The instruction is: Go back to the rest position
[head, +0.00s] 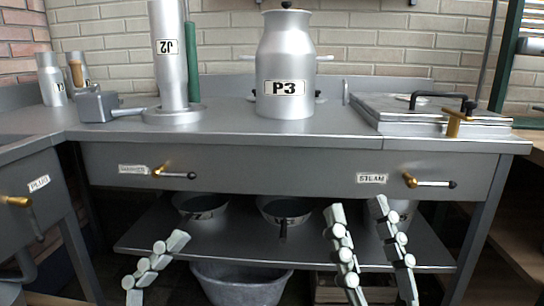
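My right gripper (356,211) is in the head view at the lower right, in front of the bench's lower shelf. Its two pale grey fingers point up and stand apart with nothing between them. My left gripper (160,264) is at the lower left, tilted up to the right. Only one row of its finger links shows clearly, so its opening cannot be judged. I see no object held in it. Both grippers are below the bench's front panel and seem apart from the bench.
A grey metal bench (240,136) crosses the view. Valve handles (432,183) jut from the front. Pans (285,208) and a tub (240,285) sit below.

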